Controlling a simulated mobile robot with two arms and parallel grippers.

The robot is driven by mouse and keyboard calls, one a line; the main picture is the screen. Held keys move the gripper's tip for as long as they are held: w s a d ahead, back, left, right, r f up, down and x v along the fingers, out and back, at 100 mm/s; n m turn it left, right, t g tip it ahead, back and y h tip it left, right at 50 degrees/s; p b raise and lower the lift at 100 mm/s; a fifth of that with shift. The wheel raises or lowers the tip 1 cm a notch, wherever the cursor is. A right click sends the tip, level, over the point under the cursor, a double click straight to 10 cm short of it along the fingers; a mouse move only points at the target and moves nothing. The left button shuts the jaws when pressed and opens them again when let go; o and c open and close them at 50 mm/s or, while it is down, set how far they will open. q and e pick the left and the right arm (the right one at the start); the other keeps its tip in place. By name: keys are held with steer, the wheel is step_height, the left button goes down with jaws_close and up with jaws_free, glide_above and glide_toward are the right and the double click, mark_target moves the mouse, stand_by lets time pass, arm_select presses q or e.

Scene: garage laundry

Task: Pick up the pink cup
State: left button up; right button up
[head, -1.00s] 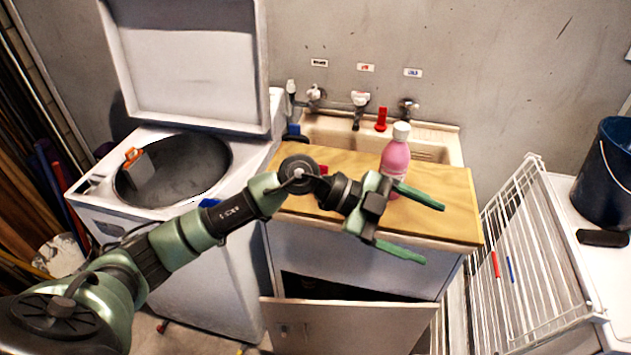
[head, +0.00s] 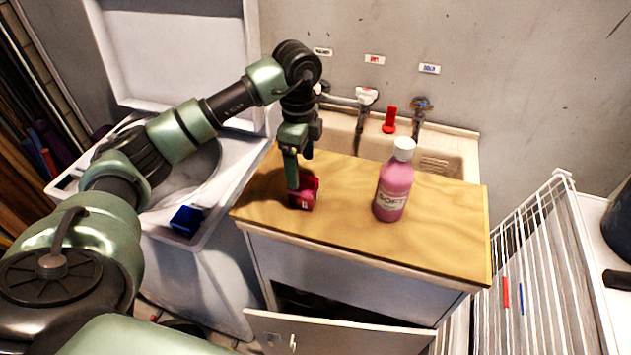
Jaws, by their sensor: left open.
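The pink cup (head: 306,195) is a small deep-pink piece standing on the left part of the wooden board (head: 440,235) over the sink cabinet. My left gripper (head: 295,182) points straight down at it from above. One green finger overlaps the cup's left side in the picture; the other finger is mostly hidden, so I cannot tell whether they touch the cup. The jaws are open and the cup stands on the board. My right gripper is out of view.
A pink bottle (head: 393,185) with a white cap stands right of the cup. The sink (head: 455,145) with taps lies behind, a white drying rack (head: 535,260) at right. The board's right part is clear.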

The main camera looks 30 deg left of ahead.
mark_target(304, 188)
arm_select(q)
steer(key=f, duration=0.1)
steer(key=f+p, duration=0.1)
steer(key=s+f, duration=0.1)
steer(key=shift+s+d+f+p, duration=0.1)
steer(key=shift+d+f+p, duration=0.05)
steer(key=shift+d+p, duration=0.25)
steer(key=f, duration=0.2)
steer(key=shift+w+d+f+p, duration=0.1)
steer(key=shift+w+f+p, duration=0.15)
steer(key=shift+f+p, duration=0.15)
steer(key=shift+f, duration=0.5)
steer(key=c, duration=1.4)
steer(key=shift+c, duration=0.2)
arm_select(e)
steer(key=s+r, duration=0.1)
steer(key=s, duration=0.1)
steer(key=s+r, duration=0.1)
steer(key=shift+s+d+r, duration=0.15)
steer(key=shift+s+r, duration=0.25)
